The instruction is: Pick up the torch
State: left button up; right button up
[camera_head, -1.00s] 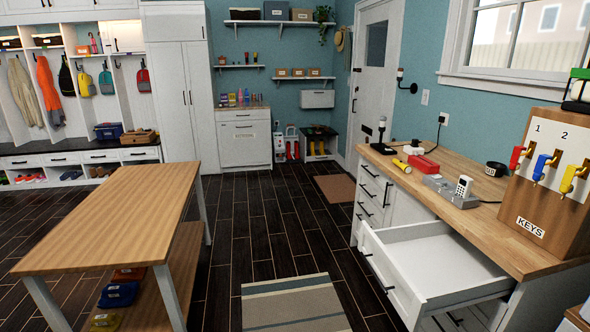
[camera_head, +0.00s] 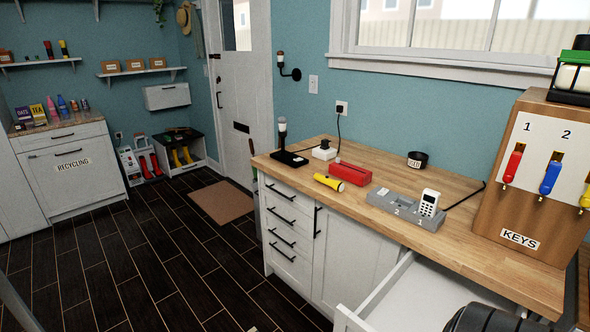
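A dark, rounded part at the bottom right edge appears to be part of my arm, over the open drawer. Neither gripper's fingers show, so I cannot see whether they are open or shut.
A white drawer (camera_head: 405,296) stands open below the counter. A grey dock (camera_head: 404,208) with a white handset (camera_head: 429,203), a black stand (camera_head: 289,159), a white plug block (camera_head: 324,150) and a black round container (camera_head: 417,160) share the counter. A key board (camera_head: 535,180) stands at right.

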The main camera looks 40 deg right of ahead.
aim_at(338, 186)
jog(key=i, duration=3.6)
jog(key=z, duration=4.1)
